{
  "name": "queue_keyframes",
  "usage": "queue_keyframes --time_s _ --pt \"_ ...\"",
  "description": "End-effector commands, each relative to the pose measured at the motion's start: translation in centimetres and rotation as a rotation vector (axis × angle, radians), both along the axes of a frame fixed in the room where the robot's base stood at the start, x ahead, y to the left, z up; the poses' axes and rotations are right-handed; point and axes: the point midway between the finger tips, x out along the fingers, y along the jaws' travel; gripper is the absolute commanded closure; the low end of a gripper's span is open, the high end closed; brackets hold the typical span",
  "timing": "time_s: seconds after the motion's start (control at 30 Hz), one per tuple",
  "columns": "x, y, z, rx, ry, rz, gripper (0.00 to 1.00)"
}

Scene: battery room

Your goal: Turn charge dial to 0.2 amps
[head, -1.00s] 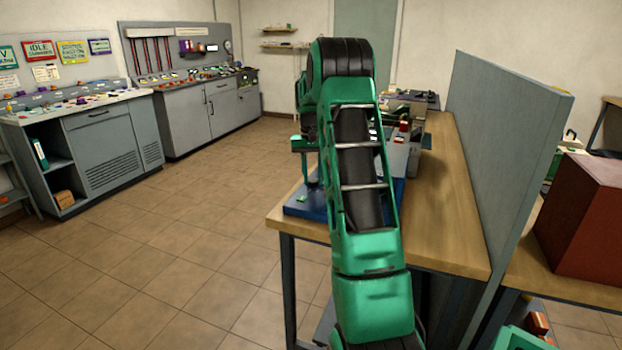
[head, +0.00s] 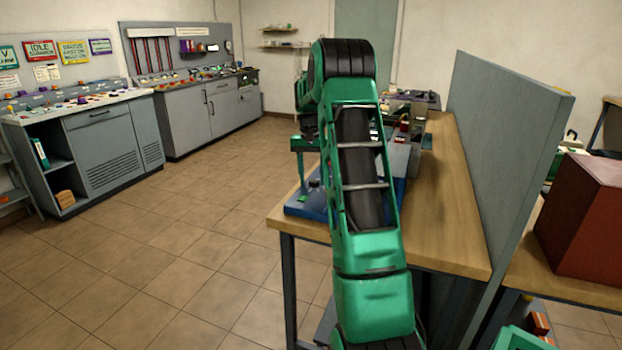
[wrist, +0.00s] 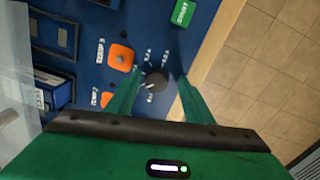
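The charge dial (wrist: 156,80) is a small round black knob on a blue panel (wrist: 208,42). Small white marks surround it in the wrist view, too blurred to read surely. A light mark shows near its lower left edge; I cannot tell the exact setting. My gripper (wrist: 159,77) has two green fingers, one on each side of the dial. Gaps show between the fingers and the knob, so it looks open.
Two orange pieces (wrist: 120,57) with white labels sit left of the dial. A green labelled block (wrist: 183,12) is above. The wooden bench (head: 448,215) has a grey partition (head: 500,150) along its right side. Tiled floor (head: 190,250) is clear at left.

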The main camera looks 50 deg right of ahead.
Motion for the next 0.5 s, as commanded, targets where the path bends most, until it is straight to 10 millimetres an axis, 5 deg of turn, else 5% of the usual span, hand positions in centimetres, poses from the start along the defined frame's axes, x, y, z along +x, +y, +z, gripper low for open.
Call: queue_keyframes --time_s 0.27,0.5 --pt "0.1 -0.1 0.7 -0.003 -0.002 -0.002 0.52" --pt "0.4 0.0 4.6 -0.005 -0.003 -0.002 0.52"
